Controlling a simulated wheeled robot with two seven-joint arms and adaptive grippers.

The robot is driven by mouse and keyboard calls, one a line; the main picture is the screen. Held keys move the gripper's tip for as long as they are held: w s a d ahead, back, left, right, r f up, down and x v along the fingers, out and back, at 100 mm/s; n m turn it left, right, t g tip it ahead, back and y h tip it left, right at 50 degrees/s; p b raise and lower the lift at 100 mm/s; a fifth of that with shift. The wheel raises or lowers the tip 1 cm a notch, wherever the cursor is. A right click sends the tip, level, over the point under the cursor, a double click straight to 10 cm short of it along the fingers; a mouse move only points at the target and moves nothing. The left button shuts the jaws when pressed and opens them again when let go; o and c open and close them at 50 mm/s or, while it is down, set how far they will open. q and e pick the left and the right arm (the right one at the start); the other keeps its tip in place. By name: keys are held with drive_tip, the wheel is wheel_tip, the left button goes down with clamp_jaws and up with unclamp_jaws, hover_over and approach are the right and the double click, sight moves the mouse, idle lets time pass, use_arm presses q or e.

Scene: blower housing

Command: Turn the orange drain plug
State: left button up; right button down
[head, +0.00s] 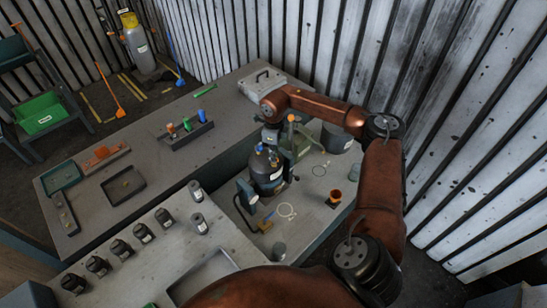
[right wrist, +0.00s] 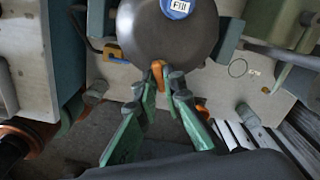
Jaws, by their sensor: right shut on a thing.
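The blower housing (head: 266,172) is a dark rounded body held in a blue-grey stand on the lower bench. In the right wrist view the housing (right wrist: 168,35) fills the top middle and bears a blue-rimmed label reading FILL (right wrist: 177,7). The orange drain plug (right wrist: 158,70) shows at the housing's lower edge. My right gripper (right wrist: 159,84) has green fingers with grey tips, closed in around the plug. In the head view my right arm reaches over to the far side of the housing, and its fingertips and the plug are hidden there. My left gripper is out of view.
Several dark bottles (head: 143,233) line the near bench. A rack with coloured items (head: 186,130) and trays (head: 124,185) sit on the left bench. A corrugated wall closes the right.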

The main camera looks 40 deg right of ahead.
drive_tip(key=n+b, duration=0.1)
drive_tip(key=n, duration=0.3)
drive_tip(key=shift+n+b, duration=0.3)
drive_tip(key=shift+r+n+b, duration=0.1)
drive_tip(key=shift+n+b, duration=0.65)
drive_tip(key=shift+n, duration=1.85)
drive_tip(key=c, duration=2)
unclamp_jaws()
drive_tip(key=shift+c, duration=0.2)
wheel_tip(320, 180, up, 12)
